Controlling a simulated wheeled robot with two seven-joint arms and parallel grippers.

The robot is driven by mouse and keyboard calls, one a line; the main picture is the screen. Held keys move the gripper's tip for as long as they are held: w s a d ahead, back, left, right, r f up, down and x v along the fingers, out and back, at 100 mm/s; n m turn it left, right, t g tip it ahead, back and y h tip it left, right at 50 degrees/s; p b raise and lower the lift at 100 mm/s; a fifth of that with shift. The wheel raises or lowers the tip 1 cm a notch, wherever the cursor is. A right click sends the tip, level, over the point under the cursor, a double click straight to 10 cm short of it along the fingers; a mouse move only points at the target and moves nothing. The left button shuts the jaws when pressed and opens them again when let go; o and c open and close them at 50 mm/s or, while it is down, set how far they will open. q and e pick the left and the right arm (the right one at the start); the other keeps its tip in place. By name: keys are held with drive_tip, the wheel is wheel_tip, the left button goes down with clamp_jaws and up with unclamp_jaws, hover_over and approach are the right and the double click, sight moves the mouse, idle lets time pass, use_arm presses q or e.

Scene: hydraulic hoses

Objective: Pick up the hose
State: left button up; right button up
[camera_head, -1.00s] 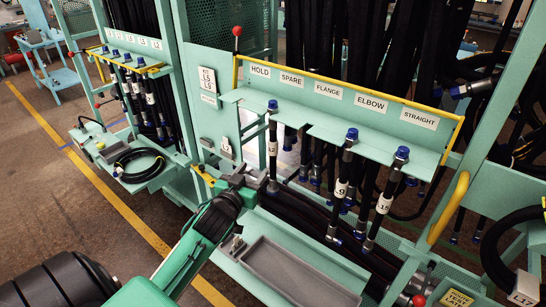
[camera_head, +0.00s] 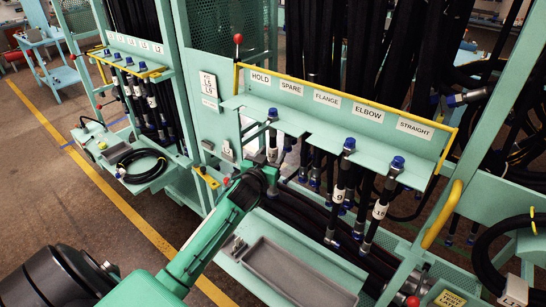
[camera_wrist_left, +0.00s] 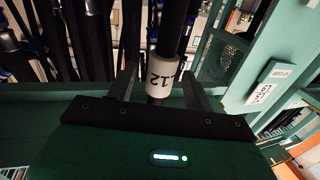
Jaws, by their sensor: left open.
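A black hose with a white label band (camera_head: 272,155) and a blue cap hangs upright from the slotted shelf, below the HOLD sign. My left gripper (camera_head: 268,170) is at this hose, just below the label in the head view. In the left wrist view the open fingers (camera_wrist_left: 163,90) stand on either side of the hose (camera_wrist_left: 173,30), with its label band between them. I cannot tell whether either finger touches it. Two more capped, labelled hoses, the middle one (camera_head: 340,192) and the right one (camera_head: 381,207), hang further right. My right gripper is not in view.
The green shelf (camera_head: 320,130) has a yellow rail and signs for HOLD, SPARE, FLANGE, ELBOW and STRAIGHT. A grey tray (camera_head: 290,272) lies below. A second rack (camera_head: 135,70) with a coiled hose (camera_head: 140,166) stands at left. Bare floor (camera_head: 75,205) is at the left.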

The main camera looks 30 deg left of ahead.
use_arm(q)
drive_tip(key=shift+w+a, duration=0.2)
drive_tip(key=shift+w, duration=0.65)
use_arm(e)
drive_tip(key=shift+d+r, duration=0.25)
use_arm(q)
clamp_jaws()
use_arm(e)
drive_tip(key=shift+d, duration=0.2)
use_arm(q)
drive_tip(key=shift+r, duration=0.1)
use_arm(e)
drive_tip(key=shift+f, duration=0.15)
